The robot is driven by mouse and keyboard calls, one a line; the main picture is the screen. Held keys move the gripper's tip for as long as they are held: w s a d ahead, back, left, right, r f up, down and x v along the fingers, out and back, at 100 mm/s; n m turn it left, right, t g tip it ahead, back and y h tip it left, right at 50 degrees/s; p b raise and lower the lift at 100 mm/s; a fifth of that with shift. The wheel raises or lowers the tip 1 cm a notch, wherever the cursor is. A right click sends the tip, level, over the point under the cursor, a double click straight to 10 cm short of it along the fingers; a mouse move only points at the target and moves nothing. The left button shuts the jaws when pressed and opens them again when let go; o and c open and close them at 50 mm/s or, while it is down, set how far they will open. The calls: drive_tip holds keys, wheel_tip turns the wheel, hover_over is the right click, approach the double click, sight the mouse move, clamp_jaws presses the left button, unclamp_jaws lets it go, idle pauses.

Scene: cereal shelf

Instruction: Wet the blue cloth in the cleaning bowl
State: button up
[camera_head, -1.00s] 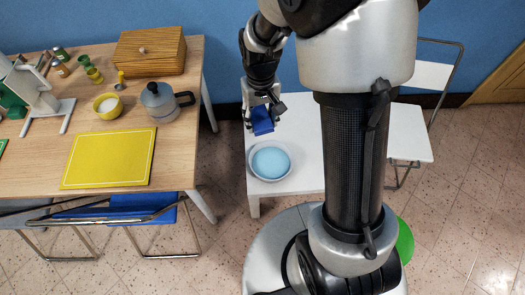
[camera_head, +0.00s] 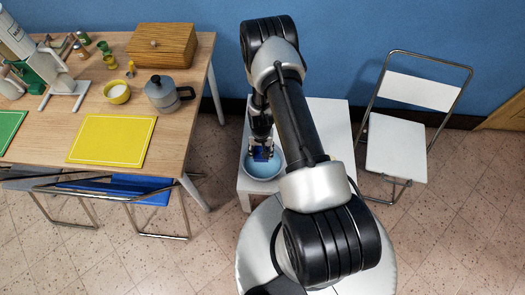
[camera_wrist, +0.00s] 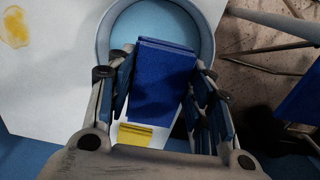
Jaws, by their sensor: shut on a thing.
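My gripper (camera_head: 262,148) is over the far part of the cleaning bowl (camera_head: 262,178), which has a pale rim and light blue inside. The gripper is shut on the blue cloth (camera_wrist: 163,78), a dark blue flat block held between the fingers. In the wrist view, the cloth's far end overlaps the bowl (camera_wrist: 113,22). I cannot tell whether the cloth touches the liquid. A small yellow patch (camera_wrist: 135,132) shows between the fingers beside the cloth.
The bowl stands on a white table (camera_head: 333,125), which has a yellow stain (camera_wrist: 14,27). A white folding chair (camera_head: 397,147) stands to the right. A wooden table at left holds a yellow board (camera_head: 112,139), a moka pot (camera_head: 160,93) and a wooden box (camera_head: 162,45).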

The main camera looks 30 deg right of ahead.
drive_tip(key=shift+s+d+f, duration=0.15)
drive_tip(key=shift+s+f, duration=0.15)
drive_tip(key=shift+f, duration=0.45)
wheel_tip(320, 180, down, 6)
drive_tip(key=b, duration=0.5)
drive_tip(key=shift+f, duration=2.4)
drive_tip(key=shift+r+p, duration=3.65)
drive_tip(key=shift+r, duration=1.95)
